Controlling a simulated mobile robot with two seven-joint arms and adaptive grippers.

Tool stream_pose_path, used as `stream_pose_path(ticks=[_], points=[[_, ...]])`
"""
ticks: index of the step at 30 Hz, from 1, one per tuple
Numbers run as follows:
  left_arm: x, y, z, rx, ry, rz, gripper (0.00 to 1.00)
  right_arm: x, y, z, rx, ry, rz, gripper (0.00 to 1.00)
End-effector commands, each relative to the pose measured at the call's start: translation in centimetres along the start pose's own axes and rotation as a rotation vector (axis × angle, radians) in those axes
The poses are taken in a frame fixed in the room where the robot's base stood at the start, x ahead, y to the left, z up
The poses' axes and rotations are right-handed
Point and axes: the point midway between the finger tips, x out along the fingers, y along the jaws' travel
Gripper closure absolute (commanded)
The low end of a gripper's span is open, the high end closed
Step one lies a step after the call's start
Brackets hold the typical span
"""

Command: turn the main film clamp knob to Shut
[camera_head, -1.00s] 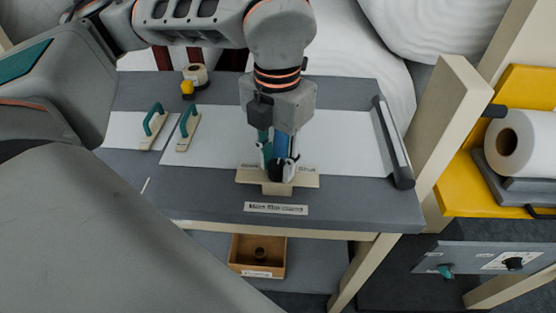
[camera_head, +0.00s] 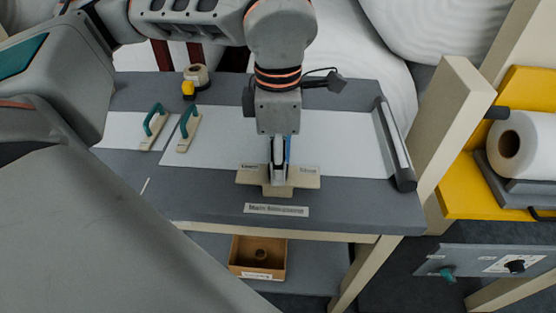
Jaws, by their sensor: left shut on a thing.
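My left gripper (camera_head: 279,178) points straight down over the beige knob plate (camera_head: 305,182) at the front of the grey bench. It is shut, with its fingers seen nearly edge-on, one in front of the other. The dark clamp knob is hidden between and behind the fingers, so its pointing direction cannot be read. The plate has a small label at each end; the lettering is too blurred to read surely. A white name label (camera_head: 276,210) lies in front of the plate. My right gripper is not in view.
White film sheets (camera_head: 340,140) lie across the grey bench (camera_head: 360,205). Two teal-handled tools (camera_head: 188,128) and a tape roll (camera_head: 197,74) sit at left. A black bar (camera_head: 395,145) lies at right. A wooden box (camera_head: 258,258) is on the lower shelf.

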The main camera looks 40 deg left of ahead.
Motion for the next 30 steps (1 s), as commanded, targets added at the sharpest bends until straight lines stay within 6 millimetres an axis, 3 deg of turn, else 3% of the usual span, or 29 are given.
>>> stream_pose_path(ticks=[12, 27, 28, 30], points=[[0.0, 0.01, 0.02, 0.169, -0.001, 0.0, 0.94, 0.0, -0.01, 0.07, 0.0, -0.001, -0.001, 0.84], [0.0, 0.0, 0.01, 0.189, 0.0, 0.0, 0.94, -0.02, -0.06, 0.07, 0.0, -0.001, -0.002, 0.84], [-0.01, 0.0, 0.01, 0.189, -0.001, 0.0, 0.7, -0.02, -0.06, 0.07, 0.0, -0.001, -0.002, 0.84], [0.0, 0.0, 0.01, 0.189, 0.0, 0.0, 0.56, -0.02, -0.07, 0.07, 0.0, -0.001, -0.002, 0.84]])
